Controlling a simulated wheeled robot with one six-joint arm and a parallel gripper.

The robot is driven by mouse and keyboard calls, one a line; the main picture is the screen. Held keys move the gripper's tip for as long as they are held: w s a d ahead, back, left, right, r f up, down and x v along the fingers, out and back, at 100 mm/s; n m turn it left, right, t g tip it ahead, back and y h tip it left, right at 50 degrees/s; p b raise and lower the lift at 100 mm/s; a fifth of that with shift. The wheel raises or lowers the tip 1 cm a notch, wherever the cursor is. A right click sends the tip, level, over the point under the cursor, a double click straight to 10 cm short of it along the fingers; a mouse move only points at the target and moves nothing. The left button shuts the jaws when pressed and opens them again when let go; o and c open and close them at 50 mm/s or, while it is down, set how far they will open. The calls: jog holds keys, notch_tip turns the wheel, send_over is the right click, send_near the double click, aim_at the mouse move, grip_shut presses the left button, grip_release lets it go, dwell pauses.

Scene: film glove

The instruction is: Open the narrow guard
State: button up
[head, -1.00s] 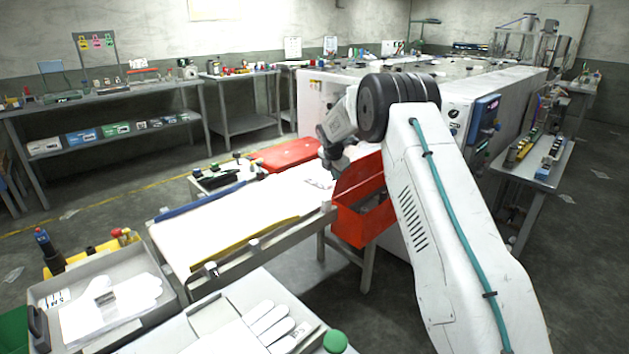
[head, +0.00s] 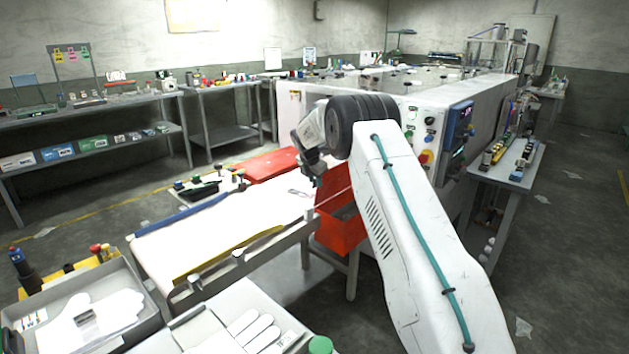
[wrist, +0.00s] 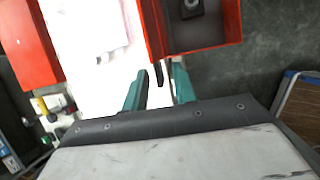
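Two red parts flank the white belt, and I cannot tell for sure which is the narrow guard. One is an open, box-like red part (head: 342,232) at the belt's right end by the machine; it also shows in the wrist view (wrist: 205,47), with a dark block inside. The other is a flat red panel (head: 272,164) on the belt's far side, at the wrist view's left edge (wrist: 27,45). My gripper (head: 312,176) is just left of the red box in the head view. In the wrist view its teal fingers (wrist: 158,85) are apart, with a narrow dark piece between them.
The white belt (head: 225,225) has a yellow strip (head: 225,256) and a blue strip (head: 180,213) along its sides. Glove trays (head: 85,320) stand at the front left. The machine's control panel (head: 458,135) is right of my arm.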

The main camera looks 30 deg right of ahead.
jog(key=v, duration=0.7)
jog(key=shift+r, duration=0.3)
jog(key=shift+s+a, duration=0.1)
jog(key=shift+a, duration=0.05)
